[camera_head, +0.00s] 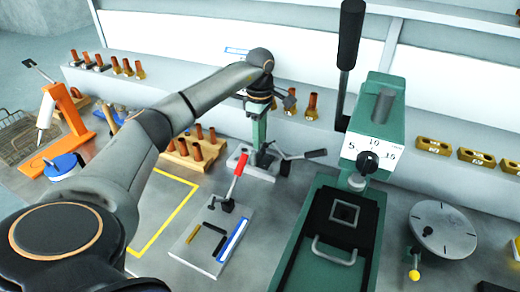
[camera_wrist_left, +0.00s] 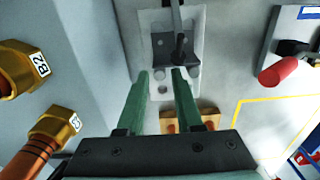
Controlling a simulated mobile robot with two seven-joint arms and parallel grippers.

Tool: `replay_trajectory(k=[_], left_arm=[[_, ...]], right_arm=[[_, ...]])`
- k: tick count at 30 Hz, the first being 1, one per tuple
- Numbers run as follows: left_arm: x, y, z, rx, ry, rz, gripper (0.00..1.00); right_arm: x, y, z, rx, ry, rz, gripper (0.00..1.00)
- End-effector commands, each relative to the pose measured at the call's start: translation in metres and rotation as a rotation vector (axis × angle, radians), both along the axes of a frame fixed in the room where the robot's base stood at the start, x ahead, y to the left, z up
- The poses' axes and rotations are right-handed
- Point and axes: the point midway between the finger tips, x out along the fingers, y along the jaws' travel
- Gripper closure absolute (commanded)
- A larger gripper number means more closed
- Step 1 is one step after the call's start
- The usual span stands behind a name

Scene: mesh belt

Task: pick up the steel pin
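My left gripper (camera_head: 257,135) has green fingers and hangs beside the grey clamp plate (camera_head: 252,170) at the back of the bench. In the left wrist view the gripper (camera_wrist_left: 161,75) is open, with nothing between its fingers. Beyond the fingertips, the light grey plate (camera_wrist_left: 205,20) carries a dark clamp (camera_wrist_left: 180,48) and a few small round grey shapes (camera_wrist_left: 163,91). One of these may be the steel pin, but I cannot tell which. The gripper hides part of this area in the head view. My right gripper is not in view.
A wooden block (camera_head: 193,158) with copper-coloured parts stands close to the left gripper. A red-handled clamp board (camera_head: 200,250) lies in front. A green press (camera_head: 376,130) stands to the right. Brass fittings (camera_wrist_left: 52,130) stand close at left in the wrist view.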

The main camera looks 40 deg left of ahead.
Motion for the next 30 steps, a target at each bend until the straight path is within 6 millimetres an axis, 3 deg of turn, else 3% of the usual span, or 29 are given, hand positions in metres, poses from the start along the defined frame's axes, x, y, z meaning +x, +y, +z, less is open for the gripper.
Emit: replay_trajectory(k=[6,14,24,30], left_arm=[[0.000,0.000,-0.027,-0.001,0.002,0.000,0.65],[0.000,0.000,-0.029,0.000,0.000,0.000,0.65],[0.000,0.000,-0.029,0.000,0.000,0.000,1.00],[0.000,0.000,-0.029,0.000,0.000,0.000,1.00]], right_arm=[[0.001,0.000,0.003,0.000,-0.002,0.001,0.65],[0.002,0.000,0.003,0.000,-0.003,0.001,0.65],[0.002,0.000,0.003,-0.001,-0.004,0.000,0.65],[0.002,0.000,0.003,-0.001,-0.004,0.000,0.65]])
